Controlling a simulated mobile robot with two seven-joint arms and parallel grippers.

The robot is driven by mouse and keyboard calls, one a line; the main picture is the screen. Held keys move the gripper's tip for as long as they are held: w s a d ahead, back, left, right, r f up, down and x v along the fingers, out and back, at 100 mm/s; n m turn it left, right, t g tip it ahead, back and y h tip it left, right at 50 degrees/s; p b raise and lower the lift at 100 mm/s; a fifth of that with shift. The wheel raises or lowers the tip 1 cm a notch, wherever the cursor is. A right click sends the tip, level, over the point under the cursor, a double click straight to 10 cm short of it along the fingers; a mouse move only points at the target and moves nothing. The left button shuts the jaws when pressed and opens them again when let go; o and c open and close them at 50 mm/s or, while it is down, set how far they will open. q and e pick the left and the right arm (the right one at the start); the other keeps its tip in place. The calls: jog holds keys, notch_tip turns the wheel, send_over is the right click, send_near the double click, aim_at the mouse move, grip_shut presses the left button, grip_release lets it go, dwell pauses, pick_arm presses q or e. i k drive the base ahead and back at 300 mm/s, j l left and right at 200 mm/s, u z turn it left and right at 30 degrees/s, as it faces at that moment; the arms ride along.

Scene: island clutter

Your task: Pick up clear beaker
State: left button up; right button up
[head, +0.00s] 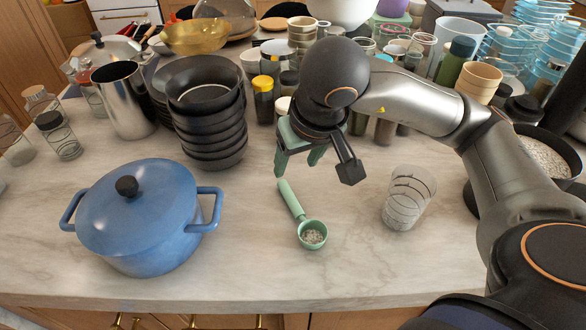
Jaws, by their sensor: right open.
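A clear beaker (409,197) with dark line markings stands on the marble counter, right of centre and near the front. It looks slightly tilted in this view. My right gripper (297,171) is above the counter, to the left of the beaker and apart from it. Its green-tipped fingers point down and are open, with nothing seen between them. My left gripper does not show.
A green scoop (301,215) with white contents lies left of the beaker. A blue lidded pot (140,217) and stacked black bowls (207,105) stand at left. Cups, jars and bottles crowd the back. The front counter around the beaker is mostly clear.

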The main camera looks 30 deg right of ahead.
aim_at(411, 188)
jog(key=k, duration=1)
